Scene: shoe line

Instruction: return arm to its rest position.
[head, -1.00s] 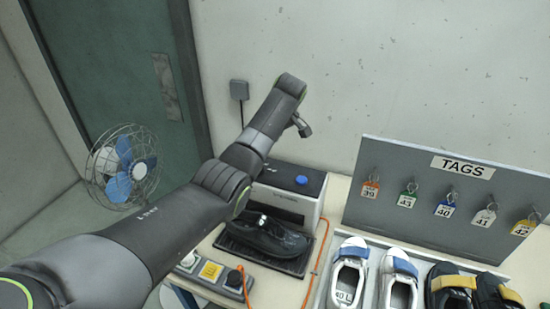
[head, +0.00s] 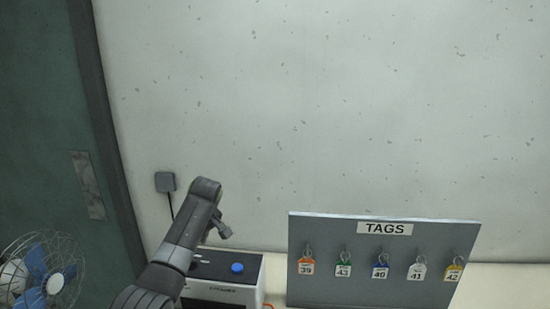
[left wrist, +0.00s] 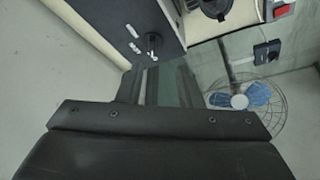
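My left arm (head: 180,245) comes in from the bottom left in the head view. It rises in front of the black and white machine (head: 225,276), and its upper end lies just right of the wall socket. A short part hangs from that end on the right. I cannot make out the left fingers in the head view. In the left wrist view the dark left gripper (left wrist: 163,85) reaches up from the bottom middle, with no object visible in it. My right arm and gripper are not in view.
A grey TAGS board (head: 385,285) with several hanging number tags stands right of the machine. A blue-bladed fan (head: 42,275) is at the lower left and also shows in the left wrist view (left wrist: 240,100). A wall socket (head: 165,182) sits behind the arm. The upper wall is clear.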

